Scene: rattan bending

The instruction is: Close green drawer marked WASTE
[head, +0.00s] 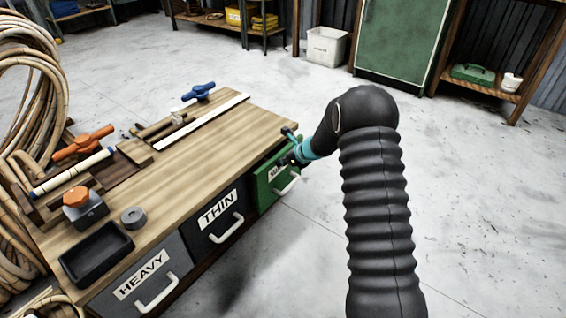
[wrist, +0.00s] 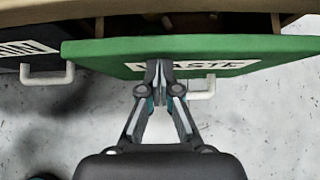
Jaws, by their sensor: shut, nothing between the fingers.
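The green drawer (head: 266,189) is at the right end of the wooden workbench. In the wrist view its green front (wrist: 105,58) stands a little out from the bench edge, with a dark gap behind its top edge. Its white WASTE label (wrist: 215,68) is partly hidden by my fingers. A white handle (head: 288,184) is on the front, and it also shows in the wrist view (wrist: 209,88). My gripper (wrist: 158,70) is shut and empty, its tips at the drawer front, left of the handle. Contact is hard to tell. In the head view my gripper (head: 291,159) is partly hidden.
The THIN drawer (head: 214,232) and HEAVY drawer (head: 140,290) are to the left, with white handles. The workbench top (head: 215,140) carries clamps, a black tray (head: 95,254) and a white strip. Grey floor (head: 300,265) in front of the drawers is clear.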

